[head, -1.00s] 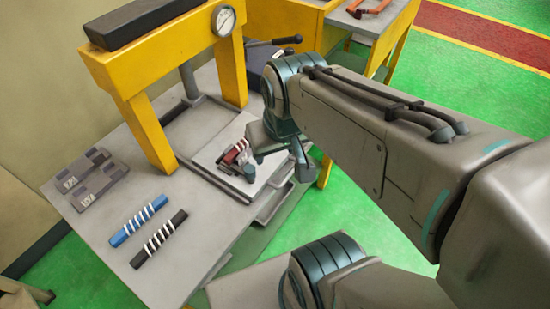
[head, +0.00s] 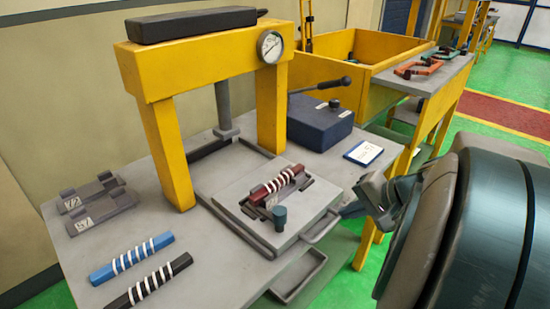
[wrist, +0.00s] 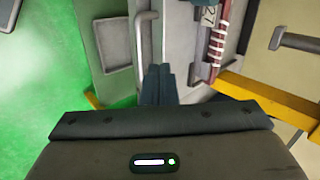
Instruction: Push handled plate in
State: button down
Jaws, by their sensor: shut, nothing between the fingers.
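The handled plate (head: 310,205) is a flat grey plate on the bench, extending out in front of the yellow press; its bar handle (head: 322,228) faces the near right. My gripper (head: 350,208) is right of the plate, close to the handle, partly hidden by my arm. In the wrist view my shut, empty fingers (wrist: 157,72) are beside the handle (wrist: 139,50); I cannot tell whether they touch it. The bar also shows there (wrist: 216,45).
The yellow press (head: 165,75) with a gauge stands over the plate's back end. Blue (head: 130,258) and black (head: 150,283) wound bars lie at left. A dark blue box with a lever (head: 318,120) stands behind. An open tray (head: 305,275) juts out below the handle.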

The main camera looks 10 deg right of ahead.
aim_at(318, 218)
jog(key=shift+m+t, duration=0.6)
jog(key=w+f+b, duration=0.1)
jog(key=w+f, duration=0.1)
jog(key=w+a+f+b, duration=0.1)
jog(key=w+f, duration=0.1)
jog(key=f, duration=0.1)
jog(key=w+f, duration=0.2)
jog(key=f, duration=0.1)
jog(key=shift+w+a+f+b, duration=0.15)
jog(key=shift+w+f+b, duration=0.1)
jog(key=shift+w+b, duration=0.15)
